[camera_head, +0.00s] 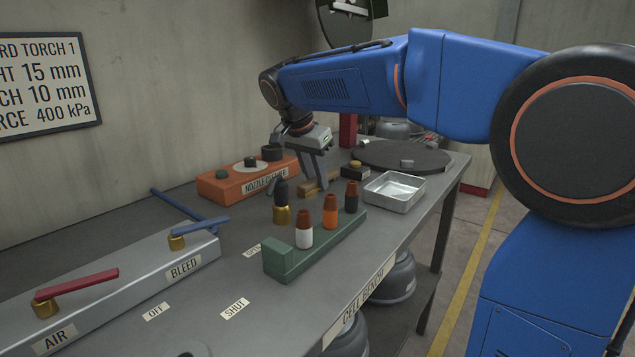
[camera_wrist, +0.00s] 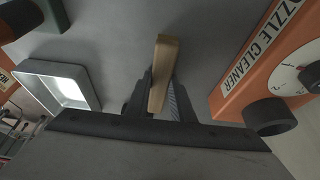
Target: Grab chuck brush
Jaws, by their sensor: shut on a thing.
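The chuck brush shows as a tan wooden bar (camera_head: 306,189) at bench level, between the orange nozzle cleaner and the metal tray. My gripper (camera_head: 319,183) reaches down over it from above, with its fingers around the bar's middle. In the wrist view the wooden bar (camera_wrist: 164,50) stands between the two dark fingers of my gripper (camera_wrist: 162,90), which are shut on it. The bar's far end sticks out beyond the fingertips. No bristles can be made out. I cannot tell whether the brush rests on the bench or is slightly lifted.
The orange nozzle cleaner (camera_head: 222,187) is left of my gripper, and the shallow metal tray (camera_head: 397,205) is at its right. A green rack (camera_head: 286,265) with capped bottles stands in front. A dark round plate (camera_head: 430,157) lies behind. Clear bench surface (camera_head: 220,265) lies front left.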

